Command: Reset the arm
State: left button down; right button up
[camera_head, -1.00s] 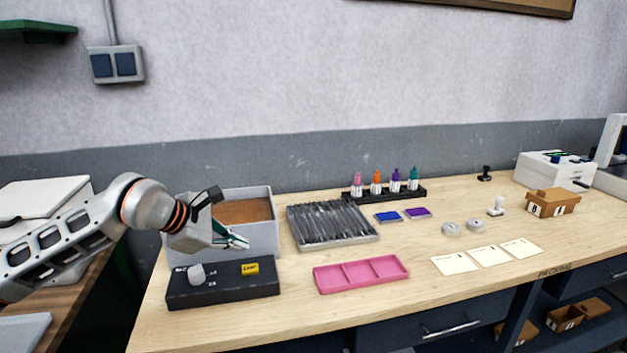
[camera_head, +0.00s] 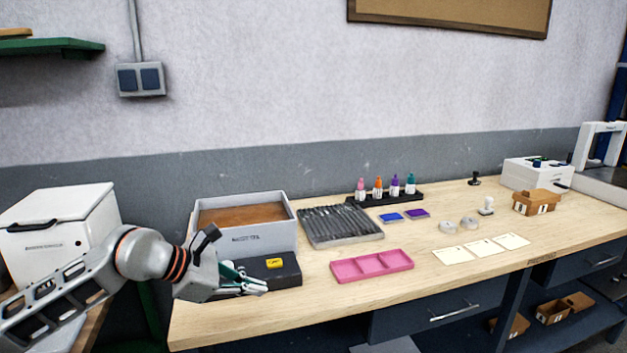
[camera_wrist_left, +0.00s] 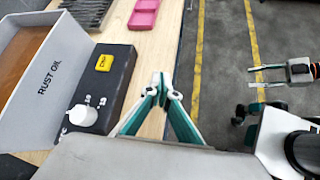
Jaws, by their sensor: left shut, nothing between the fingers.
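My left gripper (camera_head: 262,286) is shut and empty.
The grey rust oil bin (camera_head: 264,241) stands behind the black box. A ribbed metal tray (camera_head: 340,240), a pink tray (camera_head: 372,277) and white cards (camera_head: 453,256) lie to the right on the bench. A white cabinet (camera_head: 60,235) stands at the left. Open floor (camera_wrist_left: 225,40) lies beyond the bench edge.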

pick_arm(q)
jog(key=s+d+n+h, duration=0.9)
jog(key=s+d+n, duration=0.1)
jog(key=d+n, duration=0.15)
jog(key=s+a+f+n+t+y, duration=0.1)
jog(key=a+f+n+t+y, duration=0.6)
jog(key=n, duration=0.5)
jog(key=s+a+f+n+t+y, duration=0.1)
jog(key=a+f+n+t+y, duration=0.3)
jog(key=f+n, duration=0.7)
jog(key=s+a+f+n+g+y, duration=0.2)
jog(key=s+a+f+n+g, duration=0.1)
jog(key=s+f+n, duration=0.3)
jog(key=s+a+f+n+g+y, duration=0.2)
jog(key=s+a+f+n, duration=0.3)
jog(key=s+f+n, duration=0.2)
notch_tip(320, 180, down, 4)
jog(key=s, duration=0.2)
jog(key=shift+s+g, duration=0.3)
jog(key=shift+g, duration=0.1)
